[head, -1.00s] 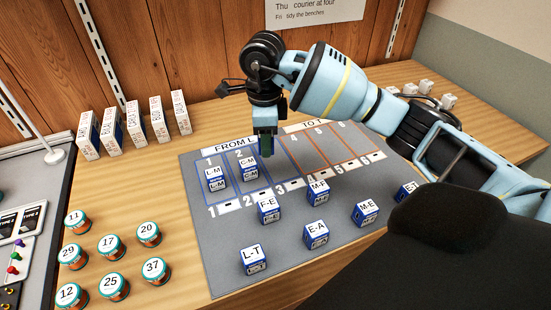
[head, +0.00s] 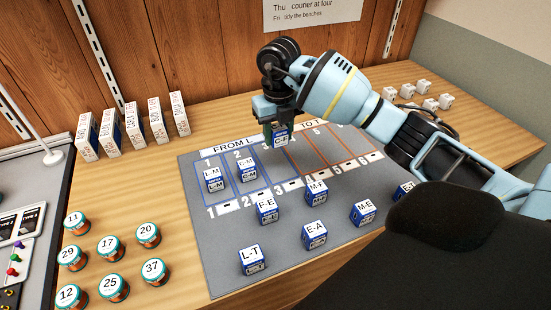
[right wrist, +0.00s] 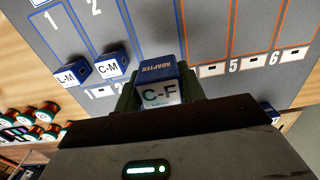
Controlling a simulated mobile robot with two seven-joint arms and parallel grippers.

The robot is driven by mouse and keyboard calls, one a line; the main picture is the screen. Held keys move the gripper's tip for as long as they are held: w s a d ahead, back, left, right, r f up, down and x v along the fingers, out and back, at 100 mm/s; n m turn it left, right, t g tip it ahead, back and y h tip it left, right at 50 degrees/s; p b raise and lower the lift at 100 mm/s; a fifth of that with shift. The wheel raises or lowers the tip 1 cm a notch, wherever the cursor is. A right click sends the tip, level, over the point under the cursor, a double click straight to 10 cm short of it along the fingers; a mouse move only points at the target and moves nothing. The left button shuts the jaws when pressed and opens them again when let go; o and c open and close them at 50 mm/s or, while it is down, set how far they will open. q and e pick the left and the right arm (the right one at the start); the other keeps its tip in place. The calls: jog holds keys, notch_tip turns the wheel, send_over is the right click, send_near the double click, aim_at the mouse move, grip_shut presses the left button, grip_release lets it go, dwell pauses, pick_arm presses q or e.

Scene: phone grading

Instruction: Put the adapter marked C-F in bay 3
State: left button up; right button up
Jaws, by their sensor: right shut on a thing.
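The blue adapter marked C-F (head: 281,139) is gripped between the fingers of my right gripper (head: 276,118), its label facing the head camera. The C-F label also shows large in the right wrist view (right wrist: 160,94). My right gripper is shut on it and holds it over the far end of bay 3 (head: 281,175); whether it touches the mat I cannot tell. The visible part of bay 3 is empty. The L-M adapter (head: 214,180) stands in bay 1 and the C-M adapter (head: 248,170) in bay 2. My left gripper is not in view.
Loose adapters F-E (head: 267,209), M-F (head: 316,193), E-A (head: 315,235), M-E (head: 363,212) and L-T (head: 252,260) stand on the front of the grey mat (head: 215,250). Orange-lined bays on the right look empty. Numbered jars (head: 109,247) and upright boxes stand left.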

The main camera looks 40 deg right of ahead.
aim_at(278, 127)
jog(key=shift+f, duration=4.3)
jog(key=shift+f, duration=0.1)
jog(key=shift+f, duration=0.1)
jog(key=o, duration=1)
jog(key=shift+c, duration=0.2)
notch_tip(278, 127, up, 12)
jog(key=shift+r, duration=0.2)
